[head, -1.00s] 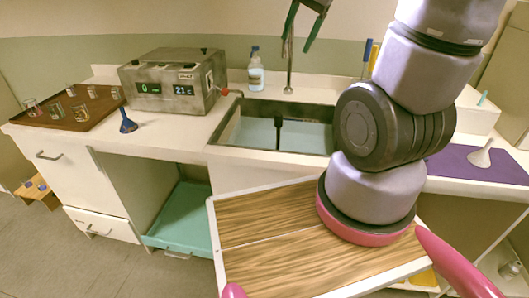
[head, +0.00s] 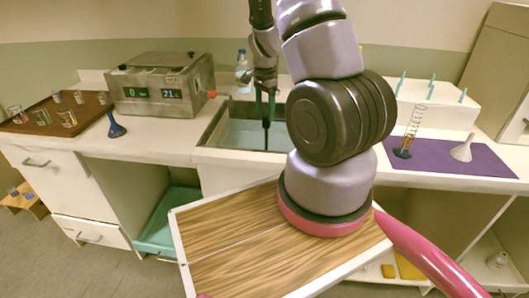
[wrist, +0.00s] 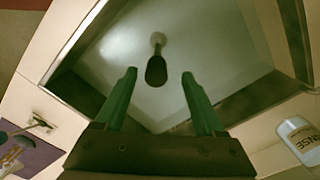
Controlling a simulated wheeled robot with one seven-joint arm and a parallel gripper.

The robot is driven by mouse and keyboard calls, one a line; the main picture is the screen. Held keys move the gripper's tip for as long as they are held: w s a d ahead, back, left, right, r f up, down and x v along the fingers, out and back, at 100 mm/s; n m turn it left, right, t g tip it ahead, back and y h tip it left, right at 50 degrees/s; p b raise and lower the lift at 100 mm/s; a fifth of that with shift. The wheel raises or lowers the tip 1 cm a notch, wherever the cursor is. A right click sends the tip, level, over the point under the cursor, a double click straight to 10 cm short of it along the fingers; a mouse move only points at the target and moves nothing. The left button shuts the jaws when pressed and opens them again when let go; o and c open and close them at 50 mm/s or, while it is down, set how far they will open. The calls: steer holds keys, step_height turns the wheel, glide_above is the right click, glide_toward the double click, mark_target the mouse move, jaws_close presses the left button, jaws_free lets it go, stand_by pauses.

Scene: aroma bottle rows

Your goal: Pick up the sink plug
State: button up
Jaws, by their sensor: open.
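The sink plug (head: 267,136) is a dark upright piece standing in the water-filled sink (head: 222,131). In the wrist view, its dark rounded top (wrist: 156,70) shows between the fingertips, with a pale round part just beyond it. My gripper (head: 265,112) points down over the sink, directly above the plug. In the wrist view, the two green fingers of my gripper (wrist: 159,75) are apart with nothing held. The gap in height between fingertips and plug is hard to judge. My arm hides the right part of the sink in the head view.
A grey box with a display (head: 160,84) stands left of the sink, and a soap bottle (head: 242,68) behind it. A blue funnel (head: 116,126) and a brown tray of glasses (head: 88,107) are further left. A purple mat (head: 440,160) with a white funnel (head: 463,149) lies right.

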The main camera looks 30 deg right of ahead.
mark_target(266, 126)
steer(key=f, duration=0.6)
steer(key=shift+s+d+f, duration=0.2)
steer(key=shift+f, duration=0.15)
jaws_close()
